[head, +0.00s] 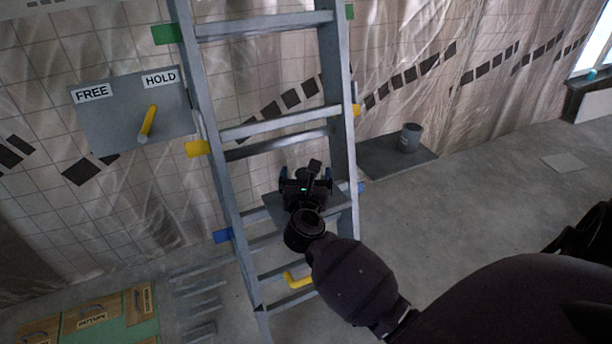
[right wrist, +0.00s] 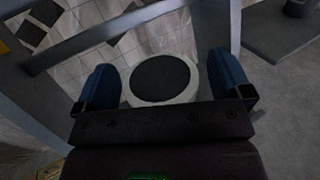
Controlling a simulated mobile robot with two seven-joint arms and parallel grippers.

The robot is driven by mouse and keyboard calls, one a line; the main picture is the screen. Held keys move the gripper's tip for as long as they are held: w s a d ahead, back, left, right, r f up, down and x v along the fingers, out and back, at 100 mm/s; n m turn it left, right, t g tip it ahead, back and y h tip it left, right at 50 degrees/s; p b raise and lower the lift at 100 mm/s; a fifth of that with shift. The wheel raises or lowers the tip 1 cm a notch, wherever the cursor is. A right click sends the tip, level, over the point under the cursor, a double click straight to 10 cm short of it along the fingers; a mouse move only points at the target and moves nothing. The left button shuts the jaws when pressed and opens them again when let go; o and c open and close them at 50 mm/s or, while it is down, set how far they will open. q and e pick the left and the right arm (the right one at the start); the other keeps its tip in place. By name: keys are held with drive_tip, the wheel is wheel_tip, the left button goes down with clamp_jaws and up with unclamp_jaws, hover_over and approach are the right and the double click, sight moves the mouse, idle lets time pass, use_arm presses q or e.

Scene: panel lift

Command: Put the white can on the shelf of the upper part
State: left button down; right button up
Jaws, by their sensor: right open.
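The white can (right wrist: 188,92) has a dark round top and shows in the right wrist view between the blue fingers of my right gripper (right wrist: 166,84). The fingers are open, one on each side of the can. In the head view my right gripper (head: 305,180) is at the ladder-like frame (head: 336,75), over a small grey shelf (head: 338,201). The gripper hides the can there. I cannot tell whether the can rests on that shelf. My left gripper is not in view.
A grey panel (head: 110,120) marked FREE and HOLD carries a yellow lever (head: 149,121) tilted up toward HOLD. A grey can (head: 410,137) stands on a dark slab (head: 385,160) right of the frame. A yellow handle (head: 298,282) is low on the frame.

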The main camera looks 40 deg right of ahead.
drive_tip(key=shift+r, duration=0.1)
drive_tip(key=shift+r, duration=0.15)
drive_tip(key=s+a+f+n+t+y, duration=0.25)
drive_tip(key=s+a+n+y, duration=0.45)
drive_tip(key=n, duration=0.7)
drive_tip(key=s+a+f+n+t+y, duration=0.1)
drive_tip(key=s+a+n+t+y, duration=0.4)
drive_tip(key=s+n, duration=0.7)
drive_tip(key=s+f+n+g, duration=1)
drive_tip(key=f+n, duration=0.3)
drive_tip(key=n, duration=0.6)
drive_tip(key=shift+s+d+n+g+p, duration=0.3)
drive_tip(key=shift+s+d+g, duration=0.05)
drive_tip(key=shift+s+d, duration=0.1)
drive_tip(key=shift+f, duration=0.1)
